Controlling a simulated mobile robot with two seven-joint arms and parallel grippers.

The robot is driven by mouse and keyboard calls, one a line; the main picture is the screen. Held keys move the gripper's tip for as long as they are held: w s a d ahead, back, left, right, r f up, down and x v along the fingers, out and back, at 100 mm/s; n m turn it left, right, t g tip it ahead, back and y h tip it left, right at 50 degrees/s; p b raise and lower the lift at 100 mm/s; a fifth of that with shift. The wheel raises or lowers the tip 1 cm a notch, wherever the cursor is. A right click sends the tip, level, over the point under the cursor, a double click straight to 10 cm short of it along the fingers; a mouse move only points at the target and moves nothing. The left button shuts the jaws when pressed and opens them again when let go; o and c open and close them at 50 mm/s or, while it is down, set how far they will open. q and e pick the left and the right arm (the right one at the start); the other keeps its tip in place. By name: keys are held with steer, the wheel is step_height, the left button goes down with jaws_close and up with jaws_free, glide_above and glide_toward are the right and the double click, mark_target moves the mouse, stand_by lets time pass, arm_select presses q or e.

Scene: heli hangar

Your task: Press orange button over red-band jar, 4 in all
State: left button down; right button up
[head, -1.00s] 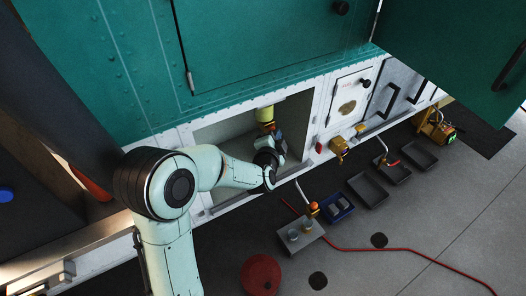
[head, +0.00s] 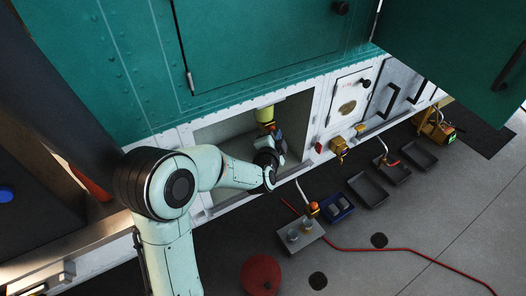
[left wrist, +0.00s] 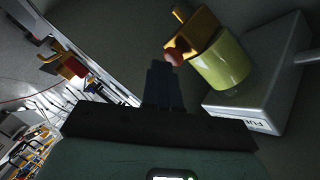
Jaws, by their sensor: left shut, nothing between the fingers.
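A yellow-green jar (head: 264,114) with a gold fitting (head: 267,126) is in the open recess of the white lower wall. In the left wrist view the jar (left wrist: 222,62) joins the gold block (left wrist: 193,38), which carries a rounded reddish-orange button (left wrist: 173,56). No red band can be made out on this jar. My left gripper (head: 277,138) reaches into the recess, shut and empty. In the left wrist view its dark fingertips (left wrist: 163,68) are right by the button; whether they touch it, I cannot tell. My right gripper is not in view.
A grey box (left wrist: 262,75) adjoins the jar. The recess frame surrounds my wrist. Another gold fitting (head: 339,147) sits on the sill to the right. Dark trays (head: 368,189), a grey block (head: 300,236), a red round object (head: 260,274) and a red hose (head: 400,251) lie on the floor.

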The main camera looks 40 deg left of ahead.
arm_select(q)
steer(key=shift+a, duration=0.15)
stand_by(0.5)
steer(key=shift+a, duration=0.35)
steer(key=shift+d, duration=0.2)
stand_by(0.4)
steer(key=s+d, duration=0.1)
steer(key=d, duration=0.5)
steer(key=shift+s+p, duration=0.3)
steer(key=shift+p, duration=0.15)
stand_by(2.4)
